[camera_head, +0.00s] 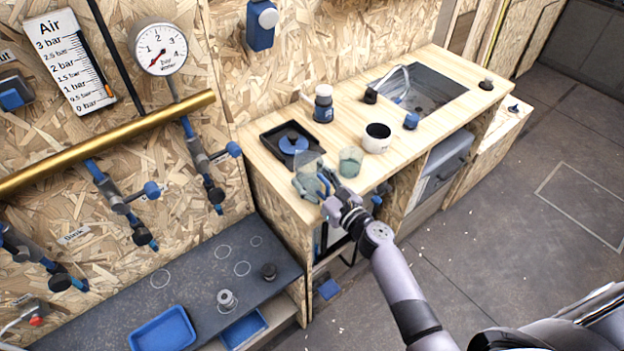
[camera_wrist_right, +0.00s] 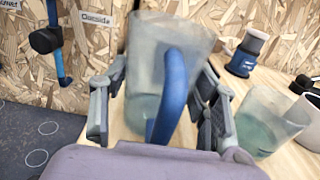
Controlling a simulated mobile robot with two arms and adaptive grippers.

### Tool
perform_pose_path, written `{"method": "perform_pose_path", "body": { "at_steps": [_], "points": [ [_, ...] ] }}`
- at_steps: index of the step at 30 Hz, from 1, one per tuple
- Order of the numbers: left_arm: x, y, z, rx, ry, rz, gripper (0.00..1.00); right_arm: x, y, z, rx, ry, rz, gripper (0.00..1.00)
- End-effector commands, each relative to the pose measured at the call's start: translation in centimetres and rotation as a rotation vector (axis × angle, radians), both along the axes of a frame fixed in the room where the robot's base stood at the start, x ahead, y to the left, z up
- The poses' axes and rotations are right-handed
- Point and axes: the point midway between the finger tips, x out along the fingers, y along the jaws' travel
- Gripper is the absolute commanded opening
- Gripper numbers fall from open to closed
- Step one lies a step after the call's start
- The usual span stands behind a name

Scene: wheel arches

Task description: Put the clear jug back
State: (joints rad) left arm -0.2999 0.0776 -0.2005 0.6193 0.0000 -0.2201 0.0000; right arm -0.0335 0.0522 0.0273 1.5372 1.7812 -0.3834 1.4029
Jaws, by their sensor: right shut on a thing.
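The clear jug (camera_wrist_right: 150,45) is a see-through, greyish vessel with a blue handle (camera_wrist_right: 175,90). My right gripper (camera_wrist_right: 160,100) is shut on it, its fingers on either side of the jug near the handle. In the head view the jug (camera_head: 309,163) is at the near left edge of the wooden counter (camera_head: 330,145), with my right gripper (camera_head: 317,186) in front of it. The jug looks roughly upright; I cannot tell whether its base touches the counter. My left gripper is not in view.
A clear greenish beaker (camera_head: 350,162) stands close to the right of the jug. A black tray with a blue disc (camera_head: 294,143) lies behind. A dark lower shelf (camera_head: 190,290) has marked circles.

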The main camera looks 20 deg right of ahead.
Motion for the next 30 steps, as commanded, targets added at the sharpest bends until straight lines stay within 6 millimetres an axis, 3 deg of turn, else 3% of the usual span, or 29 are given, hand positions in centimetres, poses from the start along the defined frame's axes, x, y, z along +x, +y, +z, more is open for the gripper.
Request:
{"method": "perform_pose_path", "body": {
  "at_steps": [5, 6, 14, 26, 30],
  "points": [
    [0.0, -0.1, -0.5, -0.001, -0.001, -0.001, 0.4, 0.0, 0.0, -0.5, 0.0, 0.0, 0.0, 0.24],
    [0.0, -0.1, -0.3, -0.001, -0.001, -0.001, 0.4, 0.0, 0.0, -0.3, 0.0, 0.0, 0.0, 0.57],
    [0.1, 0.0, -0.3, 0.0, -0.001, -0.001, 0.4, 0.0, 0.0, -0.3, 0.0, 0.001, 0.0, 0.75],
    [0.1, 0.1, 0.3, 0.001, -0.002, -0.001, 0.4, 0.0, 0.0, 0.3, 0.0, 0.001, 0.0, 0.76],
    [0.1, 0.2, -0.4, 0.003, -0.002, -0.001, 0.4, -2.0, -0.7, -0.3, -0.001, 0.004, 0.0, 0.76]
  ]
}}
